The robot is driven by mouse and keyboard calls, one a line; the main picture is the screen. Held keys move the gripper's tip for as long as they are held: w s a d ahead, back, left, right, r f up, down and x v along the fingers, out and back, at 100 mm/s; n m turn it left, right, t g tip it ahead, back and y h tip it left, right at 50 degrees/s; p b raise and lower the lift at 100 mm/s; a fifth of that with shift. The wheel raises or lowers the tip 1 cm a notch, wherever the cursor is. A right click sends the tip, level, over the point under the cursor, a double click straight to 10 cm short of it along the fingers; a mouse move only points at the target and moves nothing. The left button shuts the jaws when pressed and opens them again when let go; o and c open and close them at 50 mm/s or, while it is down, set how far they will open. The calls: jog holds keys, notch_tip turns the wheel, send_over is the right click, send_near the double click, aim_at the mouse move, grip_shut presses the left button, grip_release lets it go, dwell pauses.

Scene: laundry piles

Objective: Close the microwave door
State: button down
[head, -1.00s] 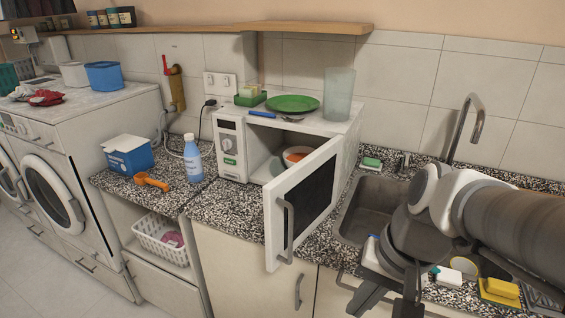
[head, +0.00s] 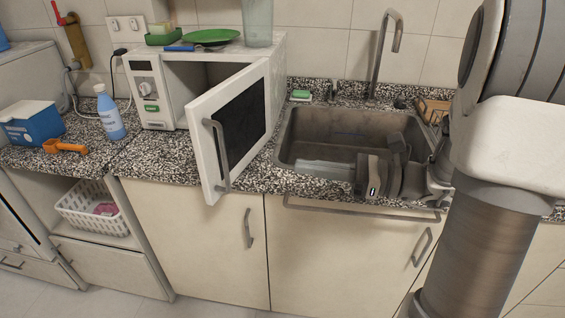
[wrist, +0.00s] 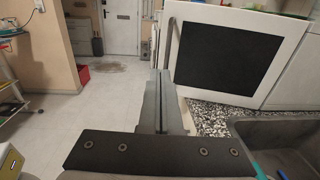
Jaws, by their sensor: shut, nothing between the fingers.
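The white microwave (head: 158,107) stands on the speckled counter with its door (head: 263,104) partly open. The door is hinged at the right and its free edge swings out over the counter's front edge. A grey bar handle (head: 217,155) is on the door near that free edge. The door, with its dark window (wrist: 228,55), also fills the upper right of the wrist view. My gripper (head: 374,178) is over the sink, right of the door and apart from it. In the wrist view my gripper's fingers (wrist: 165,104) are together and empty, below and left of the door window.
The sink (head: 330,130) with its tall tap (head: 385,45) lies right of the microwave. A green plate (head: 210,37) and a glass (head: 257,22) stand on top of the microwave. A blue bottle (head: 109,115) stands left of it. Open floor (wrist: 60,120) shows in the wrist view.

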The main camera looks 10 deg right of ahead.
jog(key=b+x, duration=0.1)
jog(key=x, duration=1.2)
jog(key=shift+a, duration=0.15)
